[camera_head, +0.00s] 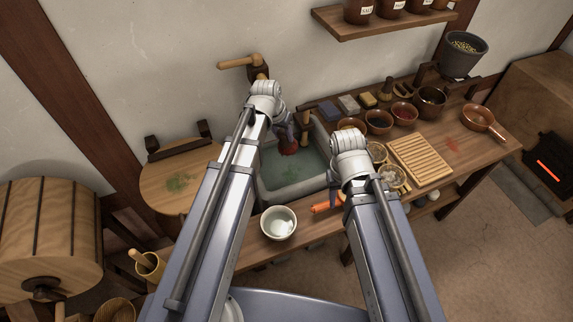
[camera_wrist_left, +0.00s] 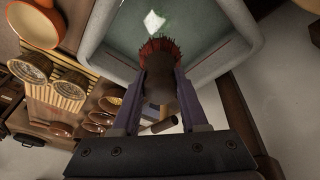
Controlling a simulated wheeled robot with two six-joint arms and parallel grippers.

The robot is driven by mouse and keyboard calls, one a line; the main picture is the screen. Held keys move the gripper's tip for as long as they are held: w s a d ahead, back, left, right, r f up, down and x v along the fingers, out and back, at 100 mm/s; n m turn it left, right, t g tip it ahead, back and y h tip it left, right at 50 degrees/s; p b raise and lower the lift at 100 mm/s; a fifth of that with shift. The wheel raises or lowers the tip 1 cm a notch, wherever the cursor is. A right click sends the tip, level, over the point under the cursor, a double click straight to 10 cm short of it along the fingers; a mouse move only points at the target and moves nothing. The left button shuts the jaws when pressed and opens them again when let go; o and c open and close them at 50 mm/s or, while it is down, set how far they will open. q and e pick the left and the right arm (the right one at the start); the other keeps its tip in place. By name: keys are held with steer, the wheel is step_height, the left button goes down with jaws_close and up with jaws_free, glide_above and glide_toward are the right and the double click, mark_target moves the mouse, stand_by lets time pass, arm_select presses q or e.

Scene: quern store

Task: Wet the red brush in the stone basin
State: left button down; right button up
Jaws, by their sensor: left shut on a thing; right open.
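The stone basin (camera_head: 263,187) is a grey trough set in the bench, holding greenish water. My left gripper (camera_head: 285,128) is shut on the red brush (camera_head: 289,146) over the basin's far part. In the left wrist view, its two fingers pinch the brown handle of the red brush (camera_wrist_left: 158,50), and the red bristles point away from the gripper toward the water. I cannot tell whether the bristles touch the water. My right gripper (camera_head: 352,170) is open beside the basin's right edge, its fingers mostly hidden by its arm.
A white bowl (camera_head: 279,223) stands at the bench front. An orange thing (camera_head: 326,207) lies near my right wrist. Several small bowls, a slatted wooden board (camera_head: 420,159) and a copper pan (camera_head: 483,121) fill the right side. A wooden spout (camera_head: 238,62) juts behind the basin.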

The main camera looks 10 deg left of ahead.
arm_select(q)
steer(key=shift+r, duration=0.1)
stand_by(0.5)
step_height(320, 180, up, 4)
steer(key=p, duration=0.4)
